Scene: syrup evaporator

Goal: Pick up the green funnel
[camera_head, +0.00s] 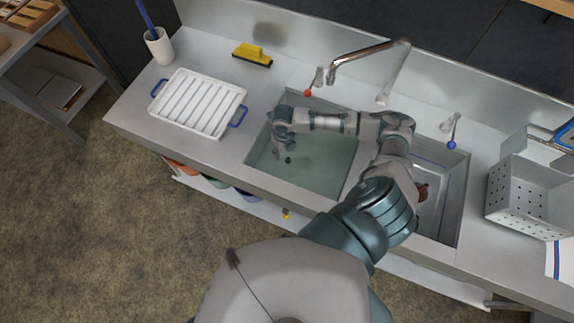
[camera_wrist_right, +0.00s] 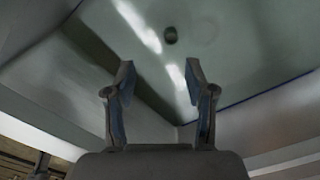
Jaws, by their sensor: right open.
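No green funnel can be made out clearly in either view. A green rounded thing (camera_head: 213,181) shows partly under the counter's front edge, and I cannot tell whether it is the funnel. My right gripper (camera_head: 280,147) is over the left sink basin (camera_head: 325,165), pointing down into it. In the wrist view the right gripper's two fingers (camera_wrist_right: 160,80) stand apart with nothing between them. The basin's dark drain (camera_wrist_right: 170,34) lies beyond them. My left gripper is not in view.
A white ribbed tray (camera_head: 197,102) with blue handles lies left of the sink. The faucet (camera_head: 370,50) arches behind the basins. A perforated metal box (camera_head: 528,190) is at right.

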